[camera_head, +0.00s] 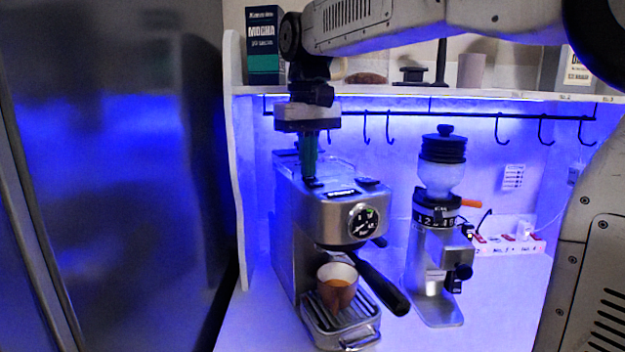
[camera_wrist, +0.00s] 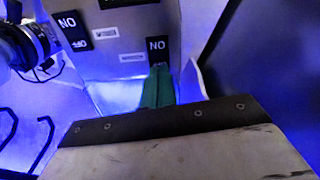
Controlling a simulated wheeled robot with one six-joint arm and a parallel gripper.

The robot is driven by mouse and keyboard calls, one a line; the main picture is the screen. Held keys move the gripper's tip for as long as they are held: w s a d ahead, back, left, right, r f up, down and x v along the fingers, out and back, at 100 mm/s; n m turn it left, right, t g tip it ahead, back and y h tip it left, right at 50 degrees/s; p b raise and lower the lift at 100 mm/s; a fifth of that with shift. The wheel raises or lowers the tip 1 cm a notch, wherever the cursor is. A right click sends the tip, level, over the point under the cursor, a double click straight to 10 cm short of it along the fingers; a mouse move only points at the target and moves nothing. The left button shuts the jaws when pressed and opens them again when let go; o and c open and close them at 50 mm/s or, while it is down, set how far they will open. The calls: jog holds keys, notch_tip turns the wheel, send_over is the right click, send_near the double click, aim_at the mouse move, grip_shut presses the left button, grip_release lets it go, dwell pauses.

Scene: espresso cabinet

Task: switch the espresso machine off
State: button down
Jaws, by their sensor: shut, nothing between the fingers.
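The silver espresso machine (camera_head: 302,215) stands on the counter. Dark rocker switches sit on its top: one at the front (camera_head: 342,193), one at the right (camera_head: 368,182) and one at the left (camera_head: 313,183). In the wrist view, two dark labelled plates show, one on the left (camera_wrist: 74,30) and one beside my fingers (camera_wrist: 157,46); their lettering appears inverted. My gripper (camera_head: 311,176) points down with its green fingers shut and empty, at the left switch. It also shows in the wrist view (camera_wrist: 158,72). Whether the tips touch the switch, I cannot tell.
The portafilter handle (camera_head: 382,284) sticks out front right. A grinder (camera_head: 436,245) stands to the right. A rail with hooks (camera_head: 430,112) and a shelf (camera_head: 420,92) are behind and above.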

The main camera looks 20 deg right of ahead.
jog(key=shift+f, duration=0.2)
jog(key=shift+r, duration=3.5)
